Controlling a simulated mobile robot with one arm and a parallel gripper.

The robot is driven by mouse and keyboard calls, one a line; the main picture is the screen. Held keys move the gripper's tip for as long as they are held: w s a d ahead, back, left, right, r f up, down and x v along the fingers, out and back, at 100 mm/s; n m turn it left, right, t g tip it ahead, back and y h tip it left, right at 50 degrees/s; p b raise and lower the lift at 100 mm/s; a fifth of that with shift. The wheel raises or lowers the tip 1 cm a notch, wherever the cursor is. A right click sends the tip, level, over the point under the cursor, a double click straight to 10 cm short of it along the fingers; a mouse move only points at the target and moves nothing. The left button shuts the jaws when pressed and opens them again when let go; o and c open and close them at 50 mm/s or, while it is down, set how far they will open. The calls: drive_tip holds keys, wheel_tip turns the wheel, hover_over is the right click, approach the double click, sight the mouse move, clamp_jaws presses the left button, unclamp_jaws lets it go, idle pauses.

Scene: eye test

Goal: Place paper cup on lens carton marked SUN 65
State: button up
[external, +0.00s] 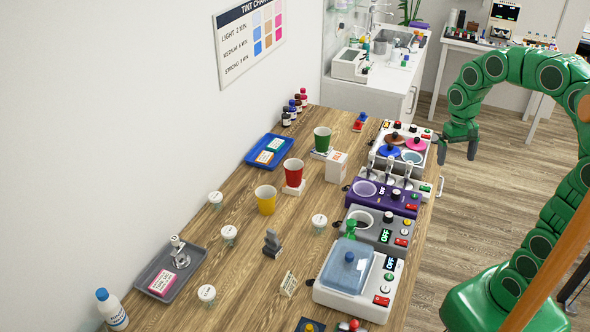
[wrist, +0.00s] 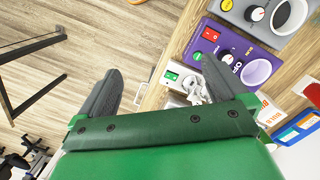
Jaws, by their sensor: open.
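A yellow cup (external: 265,201) stands on the wooden table. A red cup (external: 293,174) stands on a low white carton (external: 293,189), and a green cup (external: 322,141) stands on another low pale carton (external: 319,155). A taller white carton (external: 336,168) stands to their right. The carton print is too small to read, so I cannot tell which is SUN 65. My gripper (external: 456,152) is open and empty beyond the table's right edge, beside the machines and away from the cups. Its spread fingers (wrist: 160,66) also show in the wrist view.
Several machines line the table's right side, including a purple one (external: 378,197) and one with a blue lid (external: 347,270). Lidded tubs (external: 228,235), a grey stand (external: 272,243), a blue tray (external: 268,151) and a grey tray (external: 155,265) occupy the rest.

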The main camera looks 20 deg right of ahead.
drive_tip(key=s+d+f+n, duration=0.1)
drive_tip(key=s+d+f, duration=0.1)
drive_tip(key=s, duration=0.7)
drive_tip(key=s+d+f+n, duration=0.1)
drive_tip(key=s+d+f, duration=0.2)
drive_tip(key=s, duration=0.6)
drive_tip(key=shift+s+f, duration=0.3)
drive_tip(key=shift+f, duration=0.3)
